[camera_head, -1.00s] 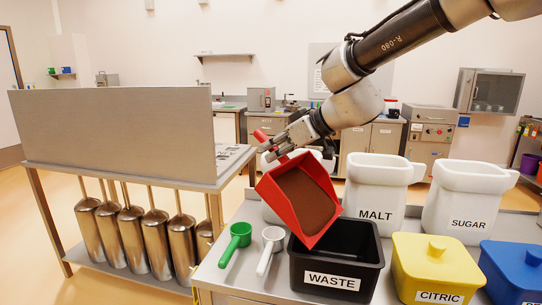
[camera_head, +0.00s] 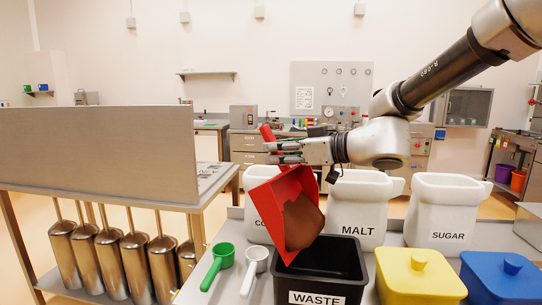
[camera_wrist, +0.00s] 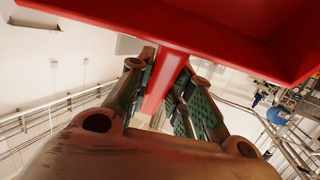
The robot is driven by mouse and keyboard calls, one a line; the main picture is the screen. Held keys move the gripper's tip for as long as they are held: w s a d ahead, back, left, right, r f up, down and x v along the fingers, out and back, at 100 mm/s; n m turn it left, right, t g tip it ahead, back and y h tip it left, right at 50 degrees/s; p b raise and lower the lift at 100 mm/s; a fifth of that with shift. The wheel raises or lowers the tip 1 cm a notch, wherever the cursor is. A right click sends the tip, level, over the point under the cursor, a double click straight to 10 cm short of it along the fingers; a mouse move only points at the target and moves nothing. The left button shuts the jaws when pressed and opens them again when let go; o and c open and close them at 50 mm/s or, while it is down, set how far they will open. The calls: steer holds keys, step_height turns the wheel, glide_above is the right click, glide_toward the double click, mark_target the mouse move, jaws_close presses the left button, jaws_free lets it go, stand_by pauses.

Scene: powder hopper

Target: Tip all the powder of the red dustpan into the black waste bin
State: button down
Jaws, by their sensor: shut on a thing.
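My gripper (camera_head: 275,150) is shut on the handle of the red dustpan (camera_head: 265,208). The wrist view shows the red handle (camera_wrist: 160,85) between the two fingers, with the pan's red underside or wall (camera_wrist: 200,30) above. The dustpan is steeply tilted, its open mouth low. Brown powder (camera_head: 302,222) lies inside and is heaped toward the lower right edge. The black waste bin (camera_head: 318,299), labelled WASTE, stands on the counter under and just right of the dustpan's lower edge. The bin's visible interior is dark; I cannot tell whether powder is in it.
White tubs labelled MALT (camera_head: 358,205) and SUGAR (camera_head: 447,210) stand behind the bin, with another partly hidden. A yellow tub (camera_head: 418,280) and a blue tub (camera_head: 500,280) stand to the right. Green (camera_head: 220,262) and white (camera_head: 254,265) scoops lie to the left.

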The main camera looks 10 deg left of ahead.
steer(key=shift+s+d+r+t+y, duration=0.3)
steer(key=shift+d+y, duration=0.1)
steer(key=shift+d, duration=0.25)
steer(key=shift+s+d+r+t+y, duration=0.2)
steer(key=shift+d+r+y, duration=0.15)
steer(key=shift+d, duration=0.3)
steer(key=shift+s+d+r+t+y, duration=0.15)
steer(key=shift+s+d+y, duration=0.25)
steer(key=shift+d, duration=0.3)
steer(key=shift+s+d+t+y, duration=0.1)
steer(key=shift+s+d+y, duration=0.2)
steer(key=shift+d, duration=0.35)
steer(key=shift+s+d+r+t+y, duration=0.15)
steer(key=shift+s+d+y, duration=0.25)
steer(key=shift+d, duration=0.3)
steer(key=shift+w+f, duration=0.1)
steer(key=shift+w, duration=0.05)
